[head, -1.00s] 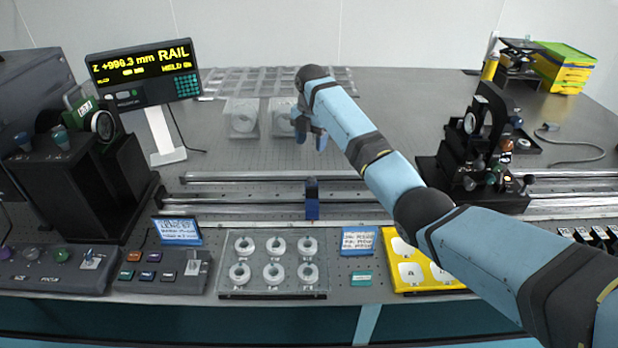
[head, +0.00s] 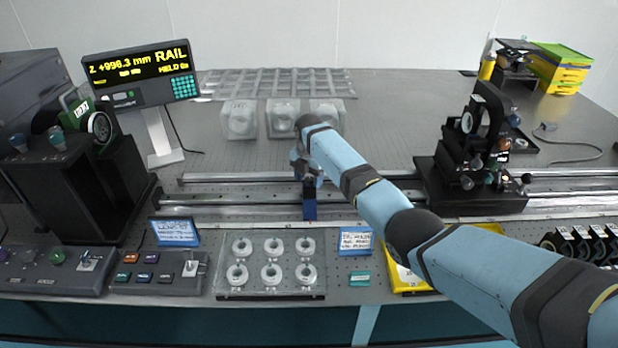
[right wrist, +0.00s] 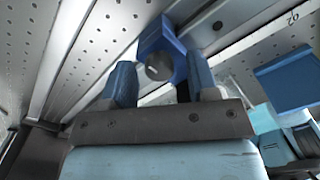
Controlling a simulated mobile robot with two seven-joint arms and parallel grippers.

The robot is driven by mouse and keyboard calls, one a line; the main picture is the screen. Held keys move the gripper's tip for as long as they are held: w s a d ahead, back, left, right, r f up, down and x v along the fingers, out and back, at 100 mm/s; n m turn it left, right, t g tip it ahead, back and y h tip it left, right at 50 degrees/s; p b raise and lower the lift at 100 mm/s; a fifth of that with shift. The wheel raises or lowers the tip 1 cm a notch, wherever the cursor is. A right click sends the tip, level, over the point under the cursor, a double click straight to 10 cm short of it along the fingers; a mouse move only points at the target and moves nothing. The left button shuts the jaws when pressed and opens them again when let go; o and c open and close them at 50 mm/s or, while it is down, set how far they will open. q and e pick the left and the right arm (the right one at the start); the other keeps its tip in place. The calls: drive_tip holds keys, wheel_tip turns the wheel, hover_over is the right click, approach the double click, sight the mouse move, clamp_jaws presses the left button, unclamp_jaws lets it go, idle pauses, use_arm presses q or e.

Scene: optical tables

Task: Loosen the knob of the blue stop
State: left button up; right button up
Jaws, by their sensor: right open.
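The blue stop (head: 310,205) stands on the rail (head: 250,198) near the middle of the bench. In the right wrist view the blue stop (right wrist: 160,36) shows its round grey knob (right wrist: 159,67) facing the gripper. My right gripper (head: 306,172) is just above and behind the stop in the head view. In the right wrist view my right gripper (right wrist: 160,82) is open, with one blue finger on each side of the knob. I cannot tell whether the fingers touch it. My left gripper is not in view.
A black optical carriage (head: 470,180) sits on the rail to the right. A tray of white rings (head: 271,264), a label card (head: 356,241) and a yellow tray (head: 408,279) lie along the front. A display (head: 141,73) stands at the back left.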

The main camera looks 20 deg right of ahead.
drive_tip(key=shift+c, duration=0.5)
drive_tip(key=c, duration=0.8)
drive_tip(key=shift+c, duration=0.2)
